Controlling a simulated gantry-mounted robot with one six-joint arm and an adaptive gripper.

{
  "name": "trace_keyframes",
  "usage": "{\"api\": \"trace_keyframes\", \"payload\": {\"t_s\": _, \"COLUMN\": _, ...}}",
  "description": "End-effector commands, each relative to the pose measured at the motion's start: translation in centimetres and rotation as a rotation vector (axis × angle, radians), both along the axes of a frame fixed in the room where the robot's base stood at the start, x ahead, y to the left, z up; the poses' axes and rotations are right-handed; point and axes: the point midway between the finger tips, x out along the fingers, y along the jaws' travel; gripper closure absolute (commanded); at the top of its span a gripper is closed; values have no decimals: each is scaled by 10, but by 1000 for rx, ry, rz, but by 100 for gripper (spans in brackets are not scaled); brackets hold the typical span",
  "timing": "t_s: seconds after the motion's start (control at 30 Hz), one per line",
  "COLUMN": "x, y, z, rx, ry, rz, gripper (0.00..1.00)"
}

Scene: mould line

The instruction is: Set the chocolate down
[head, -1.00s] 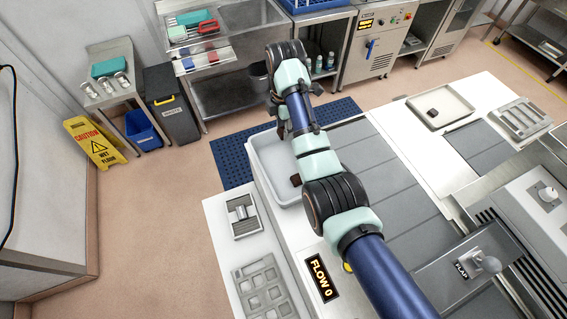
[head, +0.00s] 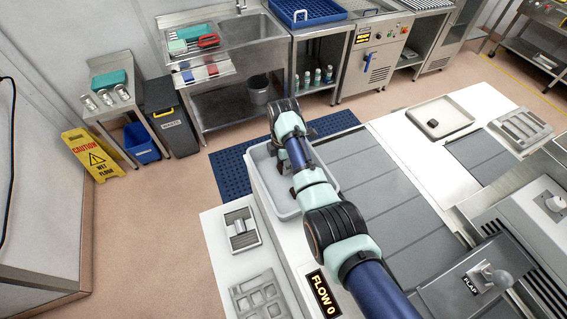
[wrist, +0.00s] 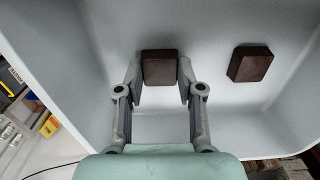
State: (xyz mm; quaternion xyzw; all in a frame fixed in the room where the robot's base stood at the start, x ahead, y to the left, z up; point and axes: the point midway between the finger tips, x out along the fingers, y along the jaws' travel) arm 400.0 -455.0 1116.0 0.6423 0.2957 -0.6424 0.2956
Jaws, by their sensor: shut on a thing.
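My gripper (wrist: 159,85) is shut on a dark brown chocolate (wrist: 159,68), with one finger on each side of it. The chocolate is inside the white bin (wrist: 215,25); I cannot tell whether it touches the bottom. A second dark brown chocolate (wrist: 250,64) lies in the bin to the right, apart from the gripper. In the head view the bin (head: 264,187) stands at the table's far end, and my arm covers much of it. The gripper and the held chocolate are hidden there behind my arm.
A tray (head: 455,128) with a dark piece is on the far right of the table. The bin's walls stand close around the gripper.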

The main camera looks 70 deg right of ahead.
Motion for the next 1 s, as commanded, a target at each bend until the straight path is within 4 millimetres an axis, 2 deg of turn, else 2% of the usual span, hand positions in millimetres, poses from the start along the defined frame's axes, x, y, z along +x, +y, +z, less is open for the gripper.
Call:
{"api": "trace_keyframes", "payload": {"t_s": 0.13, "x": 0, "y": 0, "z": -4, "rx": 0, "ry": 0, "rz": 0, "gripper": 84}}
{"api": "trace_keyframes", "payload": {"t_s": 0.17, "x": 0, "y": 0, "z": -3, "rx": 0, "ry": 0, "rz": 0, "gripper": 60}}
{"api": "trace_keyframes", "payload": {"t_s": 0.3, "x": 0, "y": 0, "z": -3, "rx": 0, "ry": 0, "rz": 0, "gripper": 38}}
{"api": "trace_keyframes", "payload": {"t_s": 0.57, "x": 0, "y": 0, "z": -2, "rx": 0, "ry": 0, "rz": 0, "gripper": 38}}
{"api": "trace_keyframes", "payload": {"t_s": 0.67, "x": 0, "y": -1, "z": 5, "rx": -1, "ry": -2, "rz": 0, "gripper": 38}}
{"api": "trace_keyframes", "payload": {"t_s": 0.77, "x": 1, "y": -1, "z": 22, "rx": -5, "ry": -4, "rz": 0, "gripper": 38}}
{"api": "trace_keyframes", "payload": {"t_s": 1.0, "x": 1, "y": -1, "z": 82, "rx": -4, "ry": -3, "rz": 0, "gripper": 38}}
